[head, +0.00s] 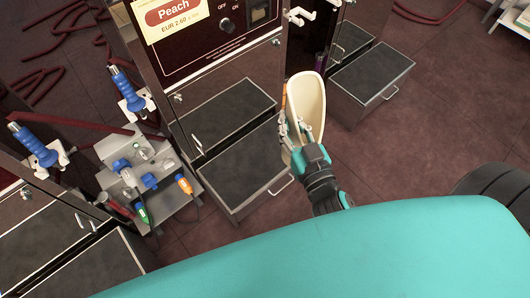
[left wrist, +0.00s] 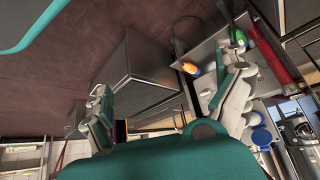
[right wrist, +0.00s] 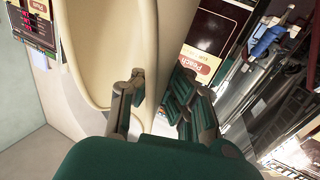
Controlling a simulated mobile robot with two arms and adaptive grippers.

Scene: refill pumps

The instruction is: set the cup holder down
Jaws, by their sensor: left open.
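The cup holder (head: 313,92), a tall cream scoop-shaped shell, is held up in front of the Peach pump in the head view. My right gripper (head: 300,138) is at its lower left edge, with its fingers on either side of the wall. In the right wrist view the cup holder (right wrist: 100,35) fills the upper left and middle, and its wall runs between the fingers of my right gripper (right wrist: 158,95). My left gripper (left wrist: 168,75) shows only in the left wrist view, with its fingers wide apart and nothing between them.
The Peach pump (head: 200,30) has dark-topped steps (head: 235,175) at its base. Another step (head: 370,75) stands to the right. A grey stand with tools (head: 185,195) is at the lower left. Blue-handled nozzles (head: 128,88) hang nearby. Floor (head: 430,130) at the right is clear.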

